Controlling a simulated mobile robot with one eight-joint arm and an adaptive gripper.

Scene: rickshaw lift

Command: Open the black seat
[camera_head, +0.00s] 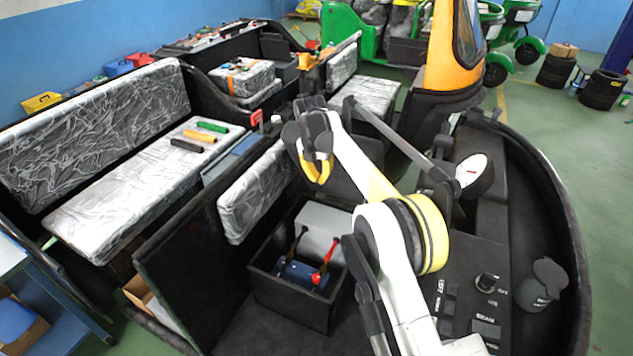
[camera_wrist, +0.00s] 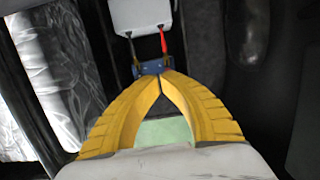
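A black panel (camera_head: 352,172), which may be the black seat, stands behind an open black box (camera_head: 291,301); I cannot tell for certain that it is the seat. The box's inside shows a white-grey block (camera_head: 323,222) and a blue battery-like part (camera_head: 302,272) with a red-handled and a dark cable or lever. My gripper (camera_head: 318,181) hangs above and behind the box, apart from it. In the wrist view its yellow fingertips (camera_wrist: 160,76) meet, with nothing visible between them. The blue part (camera_wrist: 152,67) and white block (camera_wrist: 141,14) show beyond the tips.
A plastic-wrapped bench (camera_head: 130,205) with several coloured grips stands left. A smaller wrapped backrest (camera_head: 255,192) is beside the box. A black control panel (camera_head: 470,300) and a curved black body wall (camera_head: 560,210) lie right. An orange-and-black body part (camera_head: 452,65) stands behind.

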